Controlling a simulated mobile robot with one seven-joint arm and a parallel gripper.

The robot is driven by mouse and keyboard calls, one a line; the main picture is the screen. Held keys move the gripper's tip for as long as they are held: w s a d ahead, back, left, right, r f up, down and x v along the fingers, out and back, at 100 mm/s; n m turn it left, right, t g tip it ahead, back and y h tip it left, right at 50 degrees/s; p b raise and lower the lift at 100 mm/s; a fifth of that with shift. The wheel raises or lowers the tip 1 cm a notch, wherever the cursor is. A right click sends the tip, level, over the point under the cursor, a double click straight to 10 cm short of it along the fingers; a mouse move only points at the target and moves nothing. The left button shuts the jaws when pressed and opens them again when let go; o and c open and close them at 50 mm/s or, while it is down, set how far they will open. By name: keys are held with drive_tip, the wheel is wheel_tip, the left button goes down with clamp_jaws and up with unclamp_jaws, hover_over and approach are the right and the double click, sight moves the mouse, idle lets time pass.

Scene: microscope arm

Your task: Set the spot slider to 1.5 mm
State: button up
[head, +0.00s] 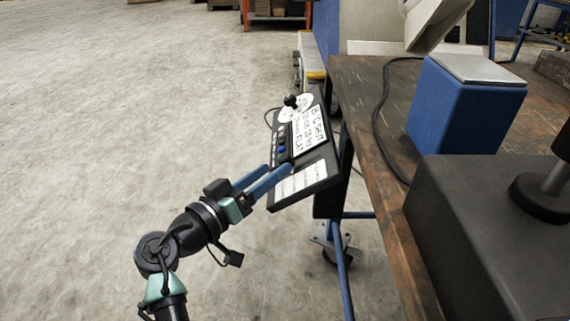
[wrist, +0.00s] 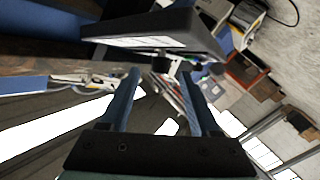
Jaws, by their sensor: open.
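The control panel (head: 322,172) is a dark tilted box beside the table's left edge. It has a lit display (head: 309,132), a black ball knob (head: 290,101) and a blue button (head: 281,149). My gripper (head: 277,169) has two blue fingers, apart, with tips at the panel's lower left edge. In the wrist view the panel (wrist: 207,28) lies edge-on beyond my gripper (wrist: 161,74). A small dark knob (wrist: 163,65) shows between the fingertips; I cannot tell whether it is the spot slider or whether a finger touches it. The slider's scale is not readable.
The worn wooden table (head: 375,135) stands right of the panel, with a blue box (head: 465,105) and a large dark base (head: 480,235) on it. A black cable (head: 381,110) runs along the table. A wheeled blue stand (head: 343,270) is below. The floor at left is clear.

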sight(285, 160)
drive_tip(key=b+x, duration=0.1)
drive_tip(key=x, duration=0.4)
drive_tip(key=shift+w, duration=0.1)
clamp_jaws()
idle(1.3)
